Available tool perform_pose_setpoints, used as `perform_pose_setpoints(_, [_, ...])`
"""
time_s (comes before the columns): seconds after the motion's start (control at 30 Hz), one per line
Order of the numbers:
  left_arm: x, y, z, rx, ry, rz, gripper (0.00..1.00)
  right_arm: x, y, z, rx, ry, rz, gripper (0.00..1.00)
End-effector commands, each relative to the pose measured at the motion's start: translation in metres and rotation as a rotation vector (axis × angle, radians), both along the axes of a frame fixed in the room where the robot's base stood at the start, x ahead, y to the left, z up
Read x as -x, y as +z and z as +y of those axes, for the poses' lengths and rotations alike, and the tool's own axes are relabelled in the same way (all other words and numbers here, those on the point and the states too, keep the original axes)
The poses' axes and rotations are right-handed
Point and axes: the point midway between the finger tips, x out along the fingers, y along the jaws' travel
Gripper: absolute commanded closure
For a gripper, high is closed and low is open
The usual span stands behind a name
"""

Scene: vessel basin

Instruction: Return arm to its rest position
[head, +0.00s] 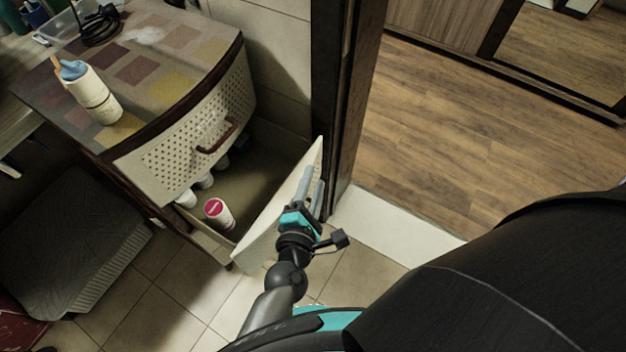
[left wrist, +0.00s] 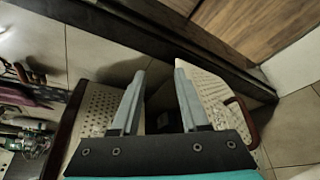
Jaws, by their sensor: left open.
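My left gripper (head: 314,184) is at the open lower front panel (head: 275,225) of the cabinet in the head view. Its fingers are apart and nothing shows between them in the left wrist view (left wrist: 160,76). The gripper lies close to the panel; I cannot tell whether they touch. In the left wrist view the perforated panel (left wrist: 216,94) with its brown handle (left wrist: 241,111) is just right of the fingers. My right gripper is out of view.
The open compartment holds a white cup with a red top (head: 218,213) and several white containers. A bottle with a blue cap (head: 92,95) stands on the cabinet top (head: 175,45). A dark door frame (head: 345,110) is close on the right. A grey stool (head: 70,240) stands at the left.

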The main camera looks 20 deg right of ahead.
Motion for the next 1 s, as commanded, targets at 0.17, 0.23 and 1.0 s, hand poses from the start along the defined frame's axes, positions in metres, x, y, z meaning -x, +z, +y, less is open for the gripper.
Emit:
perform_pose_setpoints(0.17, [0.0, 0.0, 0.0, 0.0, 0.0, 0.0, 0.55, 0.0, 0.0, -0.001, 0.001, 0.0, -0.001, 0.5])
perform_pose_setpoints(0.23, [0.0, 0.0, 0.0, 0.0, 0.0, 0.0, 0.55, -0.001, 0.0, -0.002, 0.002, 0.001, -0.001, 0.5])
perform_pose_setpoints(1.0, [0.034, 0.02, 0.064, -0.766, -0.522, -0.276, 0.55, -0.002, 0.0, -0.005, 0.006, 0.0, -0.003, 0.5])
